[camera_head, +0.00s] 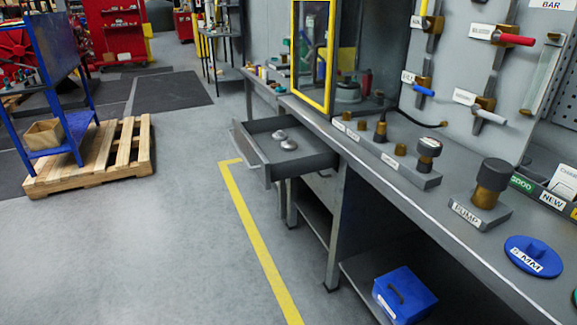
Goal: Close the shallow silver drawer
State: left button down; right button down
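The shallow silver drawer (263,165) stands pulled out from under the workbench, left of the picture's centre. Its front panel (248,155) with a handle faces left, away from the bench. Two small rounded silver objects (284,141) lie inside it. The back of the drawer is hidden under the bench top. Neither of my grippers shows in the head view.
The grey workbench (385,178) runs along the right, with labelled fittings and a yellow-framed cabinet (312,50) on it. A blue box (404,296) sits on the lower shelf. A wooden pallet (95,165) and blue cart stand left. The floor (170,240) before the drawer is clear.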

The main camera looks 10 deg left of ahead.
aim_at(265, 155)
jog(key=i+j+z, duration=0.35)
jog(key=i+j, duration=0.85)
jog(key=j, duration=0.25)
jog(key=i+z, duration=0.05)
